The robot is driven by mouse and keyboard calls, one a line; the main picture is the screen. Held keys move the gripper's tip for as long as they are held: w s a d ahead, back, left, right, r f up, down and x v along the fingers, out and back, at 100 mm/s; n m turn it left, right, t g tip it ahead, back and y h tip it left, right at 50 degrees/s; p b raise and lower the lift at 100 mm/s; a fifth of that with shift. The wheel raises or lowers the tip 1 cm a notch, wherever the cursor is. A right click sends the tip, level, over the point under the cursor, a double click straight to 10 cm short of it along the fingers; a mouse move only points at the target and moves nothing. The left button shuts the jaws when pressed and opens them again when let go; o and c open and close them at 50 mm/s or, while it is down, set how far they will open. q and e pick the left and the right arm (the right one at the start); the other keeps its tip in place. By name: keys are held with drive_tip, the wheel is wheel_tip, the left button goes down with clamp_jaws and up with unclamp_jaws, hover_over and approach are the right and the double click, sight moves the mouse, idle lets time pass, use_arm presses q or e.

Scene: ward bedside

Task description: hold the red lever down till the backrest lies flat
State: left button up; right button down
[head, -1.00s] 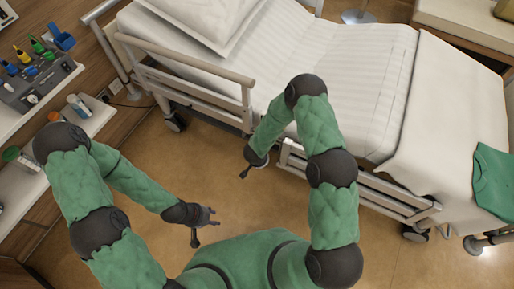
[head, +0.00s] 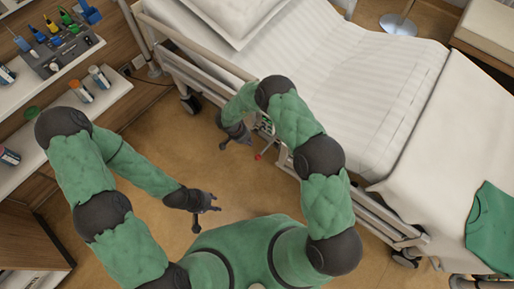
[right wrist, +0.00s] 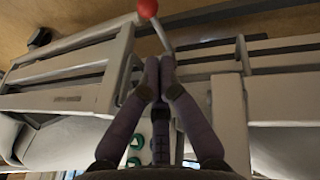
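The red lever's knob (head: 258,156) shows in the head view at the bed's near side, just right of my right gripper (head: 236,144). In the right wrist view, the red ball (right wrist: 147,8) and its pale shaft stand just beyond my right fingertips (right wrist: 160,65). I see no clear grip on it; contact cannot be told. My right gripper's fingers look spread in the head view. My left gripper (head: 204,209) is open and empty over the floor. The backrest (head: 240,45) carries a pillow at the bed's upper left; its exact angle is hard to tell.
A panel with green buttons (right wrist: 134,142) sits by the lever, partly behind my fingers. Bed side rails (head: 195,65) run along the near edge. Shelves (head: 90,105) with bottles stand at left. A green garment (head: 490,225) lies at the bed's foot. The floor between is clear.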

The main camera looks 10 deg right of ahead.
drive_tip(key=shift+f, duration=0.1)
idle(0.3)
use_arm(q)
wheel_tip(320, 180, down, 5)
drive_tip(key=b, duration=0.4)
drive_tip(key=shift+r+b, duration=0.2)
drive_tip(key=shift+b, duration=0.1)
use_arm(e)
approach(265, 149)
drive_tip(key=f, duration=0.3)
drive_tip(key=s+a+f, duration=0.1)
drive_tip(key=f, duration=0.1)
drive_tip(key=shift+f, duration=0.1)
